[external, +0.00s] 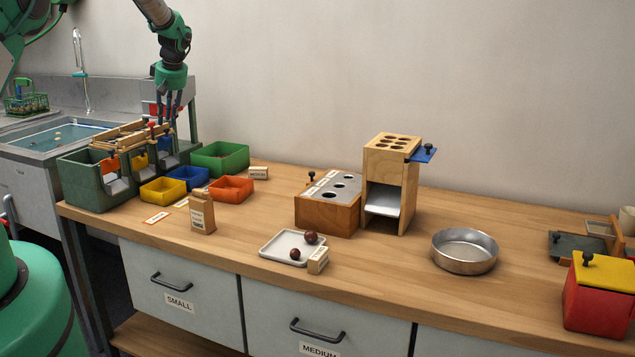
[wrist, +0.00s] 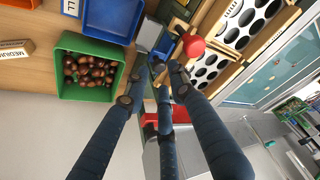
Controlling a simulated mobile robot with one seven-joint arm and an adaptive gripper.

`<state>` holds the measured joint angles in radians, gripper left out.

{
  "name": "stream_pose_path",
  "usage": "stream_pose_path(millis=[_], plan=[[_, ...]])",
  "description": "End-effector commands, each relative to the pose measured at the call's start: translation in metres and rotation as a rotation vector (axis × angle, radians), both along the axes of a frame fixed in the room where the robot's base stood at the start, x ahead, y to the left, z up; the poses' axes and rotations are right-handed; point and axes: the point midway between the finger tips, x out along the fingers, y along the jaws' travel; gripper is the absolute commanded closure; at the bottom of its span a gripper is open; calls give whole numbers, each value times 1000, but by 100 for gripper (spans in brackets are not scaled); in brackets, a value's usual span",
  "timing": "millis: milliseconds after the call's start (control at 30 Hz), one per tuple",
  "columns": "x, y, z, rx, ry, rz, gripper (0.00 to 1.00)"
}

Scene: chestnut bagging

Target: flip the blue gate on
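The dark green sorter (external: 85,184) stands at the left end of the bench with orange, yellow and blue gates along its front. Its blue gate (external: 165,144) is the one at the right and lies just under my gripper (external: 168,121). In the wrist view, a blue piece (wrist: 165,44) shows just beyond my gripper (wrist: 165,66), and a red knob (wrist: 193,47) is just right of the fingertips. The fingers point down and their tips lie close together. No held thing is clear, and contact with the gate cannot be told.
A green bin (external: 220,158) of chestnuts, visible in the wrist view (wrist: 88,93), sits close beside the sorter. Blue (external: 163,190) and orange (external: 231,189) bins stand in front. A wooden dispenser (external: 378,165) with another blue plate (external: 423,154) stands farther right.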

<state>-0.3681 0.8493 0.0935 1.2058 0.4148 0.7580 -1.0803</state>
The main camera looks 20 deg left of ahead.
Motion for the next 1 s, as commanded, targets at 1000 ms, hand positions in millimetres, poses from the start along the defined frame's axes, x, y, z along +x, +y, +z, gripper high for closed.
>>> stream_pose_path(millis=[1000], plan=[[-13, -33, 86, 1, 0, 0, 75]])
